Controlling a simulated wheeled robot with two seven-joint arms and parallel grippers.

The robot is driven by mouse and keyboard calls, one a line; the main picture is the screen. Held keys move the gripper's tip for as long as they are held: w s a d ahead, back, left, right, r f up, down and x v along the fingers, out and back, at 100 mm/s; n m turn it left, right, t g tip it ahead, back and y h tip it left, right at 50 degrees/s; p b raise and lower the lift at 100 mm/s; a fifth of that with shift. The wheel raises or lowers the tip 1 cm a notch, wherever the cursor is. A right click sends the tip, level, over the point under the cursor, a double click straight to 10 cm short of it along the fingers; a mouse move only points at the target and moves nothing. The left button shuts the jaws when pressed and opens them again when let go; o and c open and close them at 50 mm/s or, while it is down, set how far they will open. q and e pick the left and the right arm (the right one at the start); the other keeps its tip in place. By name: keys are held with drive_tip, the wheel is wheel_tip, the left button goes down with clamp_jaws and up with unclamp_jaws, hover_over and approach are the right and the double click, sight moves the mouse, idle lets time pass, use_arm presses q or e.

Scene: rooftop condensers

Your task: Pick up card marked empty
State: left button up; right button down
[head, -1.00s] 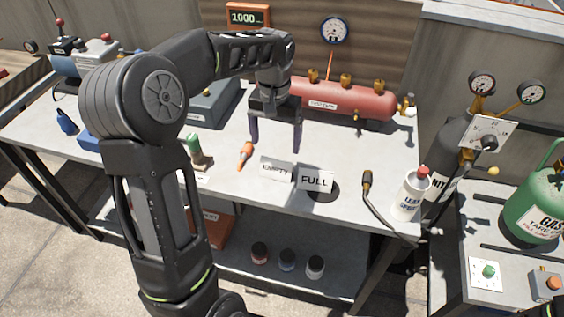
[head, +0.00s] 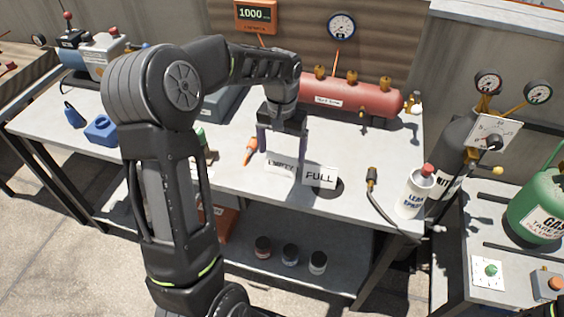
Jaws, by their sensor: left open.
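The white card marked EMPTY (head: 281,165) stands on the workbench near its front edge. The white card marked FULL (head: 320,177) stands just to its right, by a dark round disc. My left gripper (head: 281,150) is open and points down over the EMPTY card, with one finger at each side of the card's upper part. The fingers partly overlap the card in view, so I cannot tell whether they touch it. My right gripper does not show.
An orange-handled tool (head: 251,151) lies left of the cards. A black-handled torch (head: 371,178) and a white leak spray bottle (head: 415,192) are to the right. A red tank (head: 351,97) lies behind. The workbench (head: 225,175) is clear at its front left.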

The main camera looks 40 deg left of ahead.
sight(282, 155)
use_arm(q)
drive_tip(key=shift+f, duration=1.4)
drive_tip(key=c, duration=1)
drive_tip(key=shift+r, duration=0.15)
wheel_tip(282, 155, up, 10)
drive_tip(key=shift+f+b, duration=0.1)
drive_tip(key=shift+b, duration=0.2)
